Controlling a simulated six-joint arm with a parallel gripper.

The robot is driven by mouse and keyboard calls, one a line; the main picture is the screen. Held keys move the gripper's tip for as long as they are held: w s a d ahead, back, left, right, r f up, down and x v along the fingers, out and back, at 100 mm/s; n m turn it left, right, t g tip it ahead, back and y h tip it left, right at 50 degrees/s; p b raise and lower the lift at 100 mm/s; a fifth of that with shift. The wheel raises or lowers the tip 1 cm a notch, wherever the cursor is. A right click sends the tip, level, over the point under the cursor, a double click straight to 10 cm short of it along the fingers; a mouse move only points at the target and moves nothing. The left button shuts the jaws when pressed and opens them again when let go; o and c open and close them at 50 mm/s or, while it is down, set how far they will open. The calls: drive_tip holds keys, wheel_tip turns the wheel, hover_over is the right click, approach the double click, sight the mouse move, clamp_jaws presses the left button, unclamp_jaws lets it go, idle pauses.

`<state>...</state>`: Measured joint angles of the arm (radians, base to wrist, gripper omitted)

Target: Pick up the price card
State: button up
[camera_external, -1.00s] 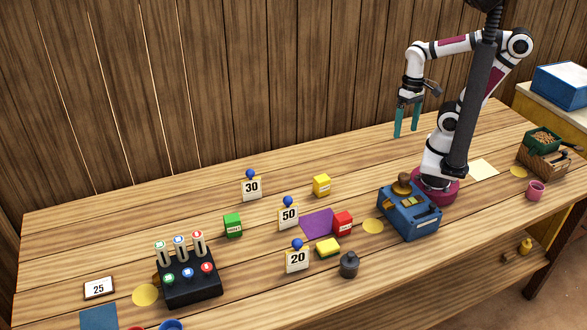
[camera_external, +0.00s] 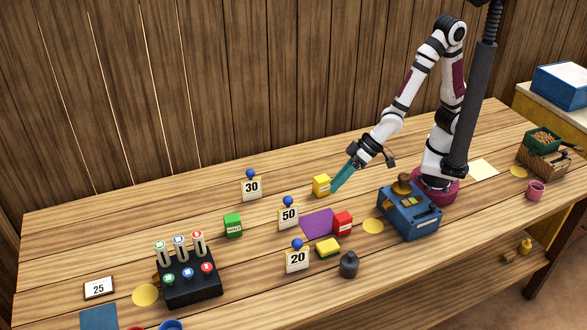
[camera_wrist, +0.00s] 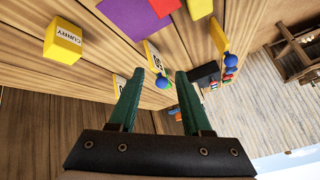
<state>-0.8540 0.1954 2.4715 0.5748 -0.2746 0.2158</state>
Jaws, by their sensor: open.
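Price cards with blue knobs stand on the table in the external view: the 30 card (camera_external: 251,188), the 50 card (camera_external: 288,217) and the 20 card (camera_external: 297,259). A framed 25 card (camera_external: 99,288) without a knob is at the far left. The pictures do not tell which card is meant. My gripper (camera_external: 335,187) is open and empty, slanting down near the yellow box and right of the knobbed cards. In the wrist view, the 50 card (camera_wrist: 154,57) shows beyond and between my fingers (camera_wrist: 158,78). One card is partly hidden by the left finger.
The yellow box (camera_external: 321,185) is close to my fingertips. A black holder (camera_external: 190,285) stands left; a blue scale (camera_external: 409,215) stands right.

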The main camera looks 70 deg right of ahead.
drive_tip(key=s+a+f+n+t+y, duration=0.1)
drive_tip(key=s+a+f+n+t, duration=0.1)
drive_tip(key=a, duration=0.4)
drive_tip(key=n+t+y, duration=0.2)
drive_tip(key=n+y, duration=0.1)
drive_tip(key=n, duration=0.1)
approach(304, 249)
drive_tip(key=x, duration=0.5)
drive_tip(key=shift+w+a+f, duration=0.1)
drive_tip(key=shift+w+a, duration=0.1)
drive_tip(key=shift+w, duration=0.05)
drive_tip(key=x, duration=0.6)
drive_tip(key=shift+d+f, duration=0.15)
drive_tip(key=shift+f, duration=0.25)
clamp_jaws()
